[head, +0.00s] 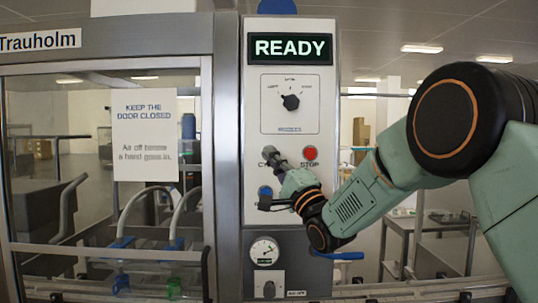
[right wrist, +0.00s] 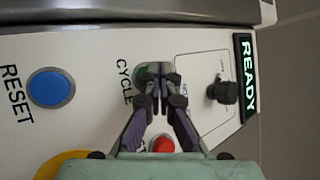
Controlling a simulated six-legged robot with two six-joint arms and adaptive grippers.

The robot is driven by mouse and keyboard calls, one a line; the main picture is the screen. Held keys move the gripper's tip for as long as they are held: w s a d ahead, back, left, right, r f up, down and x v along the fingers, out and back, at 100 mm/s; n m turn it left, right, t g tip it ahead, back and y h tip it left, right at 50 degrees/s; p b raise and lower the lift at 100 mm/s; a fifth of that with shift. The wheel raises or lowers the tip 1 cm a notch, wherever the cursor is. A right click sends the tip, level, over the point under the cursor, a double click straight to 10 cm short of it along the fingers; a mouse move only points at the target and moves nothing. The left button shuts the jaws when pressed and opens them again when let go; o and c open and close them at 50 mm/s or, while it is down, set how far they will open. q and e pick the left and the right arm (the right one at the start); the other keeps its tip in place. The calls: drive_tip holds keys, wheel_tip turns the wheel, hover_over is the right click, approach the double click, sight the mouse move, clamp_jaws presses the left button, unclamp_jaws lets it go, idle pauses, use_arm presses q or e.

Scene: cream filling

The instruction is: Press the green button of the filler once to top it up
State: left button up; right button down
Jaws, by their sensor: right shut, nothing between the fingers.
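The filler's control panel (head: 256,130) stands upright, with a lit READY display (head: 290,48) at its top. The green button (right wrist: 140,73), beside the CYCLE label, shows only in part in the right wrist view; my fingertips cover the rest. In the head view my gripper hides it. My right gripper (head: 274,157) is shut and empty, with its fingertips in front of the green button; it also shows in the right wrist view (right wrist: 154,72). I cannot tell whether the tips touch the button. My left gripper is not in view.
The red STOP button (head: 310,153) is just right of my fingertips. The blue RESET button (head: 265,191) is below them, and a black knob (head: 291,102) above. A glass door (head: 90,190) with a warning notice (head: 145,136) is at the left.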

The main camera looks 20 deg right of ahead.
drive_tip(key=shift+d+r, duration=0.1)
drive_tip(key=shift+w, duration=0.2)
drive_tip(key=shift+s, duration=0.2)
idle(0.4)
drive_tip(key=shift+s+a, duration=0.4)
drive_tip(key=shift+s, duration=0.25)
drive_tip(key=shift+s+b, duration=0.15)
drive_tip(key=shift+b, duration=0.15)
drive_tip(key=shift+s+a+b, duration=0.15)
drive_tip(key=shift+s+a, duration=0.05)
drive_tip(key=shift+s, duration=0.55)
drive_tip(key=shift+s+a+b, duration=0.15)
drive_tip(key=shift+s+a, duration=0.1)
drive_tip(key=shift+s, duration=0.45)
drive_tip(key=shift+s+a+b, duration=0.15)
drive_tip(key=shift+s+a, duration=0.05)
drive_tip(key=shift+s, duration=0.55)
